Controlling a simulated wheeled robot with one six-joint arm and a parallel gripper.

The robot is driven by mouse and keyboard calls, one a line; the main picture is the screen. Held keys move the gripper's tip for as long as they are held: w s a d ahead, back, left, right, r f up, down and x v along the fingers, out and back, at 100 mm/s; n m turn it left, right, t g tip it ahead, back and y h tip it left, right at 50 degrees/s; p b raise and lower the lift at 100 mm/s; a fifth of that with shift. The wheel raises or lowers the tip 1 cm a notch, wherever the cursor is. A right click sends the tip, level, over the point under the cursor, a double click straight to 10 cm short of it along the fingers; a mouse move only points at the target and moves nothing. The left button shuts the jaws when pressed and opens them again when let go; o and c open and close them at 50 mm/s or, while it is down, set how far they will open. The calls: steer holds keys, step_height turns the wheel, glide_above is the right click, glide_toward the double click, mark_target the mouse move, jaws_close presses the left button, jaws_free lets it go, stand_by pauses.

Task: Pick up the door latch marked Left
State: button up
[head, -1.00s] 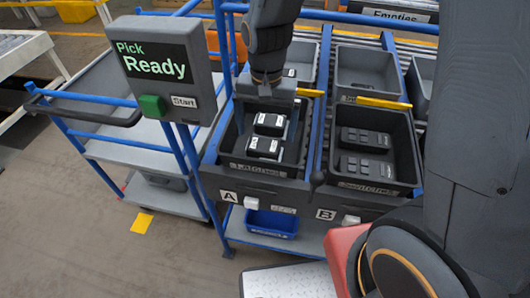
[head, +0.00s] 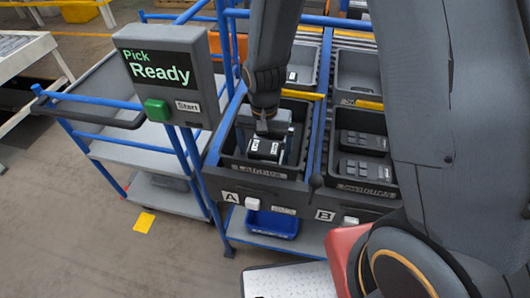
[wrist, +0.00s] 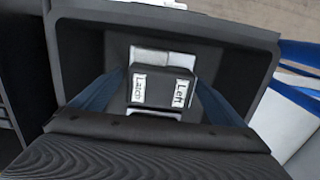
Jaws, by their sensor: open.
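The door latch marked Left (wrist: 160,88) is a dark block with white labels reading "Latch" and "Left" in the wrist view. It lies in the dark grey bin above sign A (head: 240,167). A latch with white labels (head: 265,149) shows in that bin in the head view. My gripper (wrist: 158,103) is open, with one blue finger on each side of the latch and gaps between. In the head view my gripper (head: 264,138) is down inside the bin, partly hiding its contents. A pale part (wrist: 163,57) shows beyond the latch, partly hidden.
The bin above sign B (head: 345,185) holds several dark parts, to the right. Bin walls and blue rails stand close around my gripper. A "Pick Ready" panel (head: 165,72) with a green button stands left. A blue tray (head: 272,222) sits below.

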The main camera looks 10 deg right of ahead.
steer(key=c, duration=1.3)
steer(key=shift+r, duration=0.2)
